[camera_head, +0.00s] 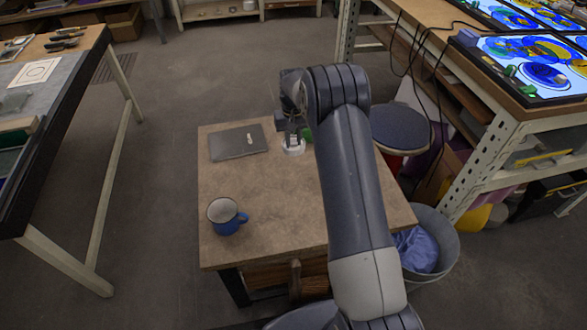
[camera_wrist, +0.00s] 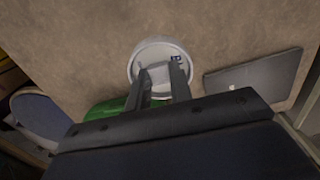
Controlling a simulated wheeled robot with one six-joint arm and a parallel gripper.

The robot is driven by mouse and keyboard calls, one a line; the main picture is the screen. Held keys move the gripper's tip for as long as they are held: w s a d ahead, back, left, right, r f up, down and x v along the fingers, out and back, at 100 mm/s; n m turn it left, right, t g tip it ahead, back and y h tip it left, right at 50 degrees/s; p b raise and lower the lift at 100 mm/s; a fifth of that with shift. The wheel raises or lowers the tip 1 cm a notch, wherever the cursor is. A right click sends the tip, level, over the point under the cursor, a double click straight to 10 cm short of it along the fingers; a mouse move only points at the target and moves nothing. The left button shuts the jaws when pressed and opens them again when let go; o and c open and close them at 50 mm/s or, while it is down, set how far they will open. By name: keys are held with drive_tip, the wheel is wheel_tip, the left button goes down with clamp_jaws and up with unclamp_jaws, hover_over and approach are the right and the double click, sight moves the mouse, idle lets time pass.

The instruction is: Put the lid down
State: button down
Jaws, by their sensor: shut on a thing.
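The lid (camera_wrist: 161,45) is a round whitish disc with a raised rim, seen below my fingers in the wrist view. It shows as a small white piece in the head view (camera_head: 293,149), over the back part of the small table (camera_head: 260,200). My gripper (camera_wrist: 158,78) is shut on the lid's grey middle part, with one finger on each side. It also shows in the head view (camera_head: 291,134). I cannot tell whether the lid touches the tabletop. My arm hides part of the table's right side.
A flat dark grey plate (camera_head: 226,146) with a small pale piece on it lies left of the lid. A green thing (camera_wrist: 104,108) is close beside my gripper. The table's middle is clear. A round stool (camera_head: 402,127) stands to the right.

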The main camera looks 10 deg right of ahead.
wheel_tip(320, 180, down, 9)
drive_tip(key=shift+f+b, duration=0.15)
drive_tip(key=shift+b, duration=0.4)
drive_tip(key=shift+f, duration=0.25)
drive_tip(key=c, duration=1.3)
unclamp_jaws()
drive_tip(key=shift+o, duration=0.2)
drive_tip(key=shift+r, duration=0.1)
